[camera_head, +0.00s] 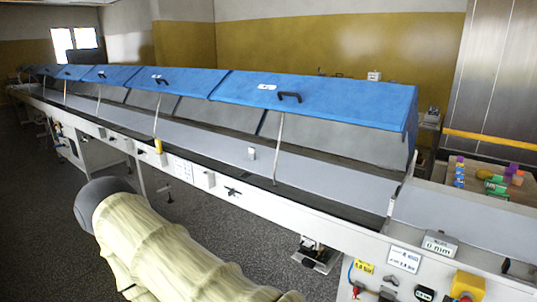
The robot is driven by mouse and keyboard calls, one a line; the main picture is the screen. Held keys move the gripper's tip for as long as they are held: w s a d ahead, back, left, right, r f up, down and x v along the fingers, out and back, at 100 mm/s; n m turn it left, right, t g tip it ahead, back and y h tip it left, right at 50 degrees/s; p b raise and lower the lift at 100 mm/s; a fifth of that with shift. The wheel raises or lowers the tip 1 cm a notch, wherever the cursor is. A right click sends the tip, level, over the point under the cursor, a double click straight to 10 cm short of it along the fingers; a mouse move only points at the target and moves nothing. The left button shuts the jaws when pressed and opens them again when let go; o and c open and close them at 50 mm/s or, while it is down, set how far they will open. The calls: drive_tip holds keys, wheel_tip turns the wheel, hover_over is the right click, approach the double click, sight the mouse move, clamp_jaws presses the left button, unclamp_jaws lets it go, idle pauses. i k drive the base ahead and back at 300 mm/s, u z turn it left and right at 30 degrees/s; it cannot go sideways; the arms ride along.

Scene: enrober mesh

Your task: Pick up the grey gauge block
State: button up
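The grey gauge block (440,243) sits on the front ledge of the long machine at the lower right. Its front face has a white label with dark lettering that ends in "mm". Nothing touches it from above. My arm, in a pale yellow cover with a dark grey rounded part, reaches in from the bottom left, well left of the block. My gripper does not show.
The conveyor machine (330,178) runs from right to far left under raised blue covers (310,95). A small pale piece (251,153) is on it. Yellow-marked controls (468,284) are below the block. Coloured items (497,184) lie on a brown table (480,172) behind.

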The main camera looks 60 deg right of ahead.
sight(252, 150)
drive_tip(key=z, duration=0.1)
drive_tip(key=i, duration=3)
drive_tip(key=z, duration=1.2)
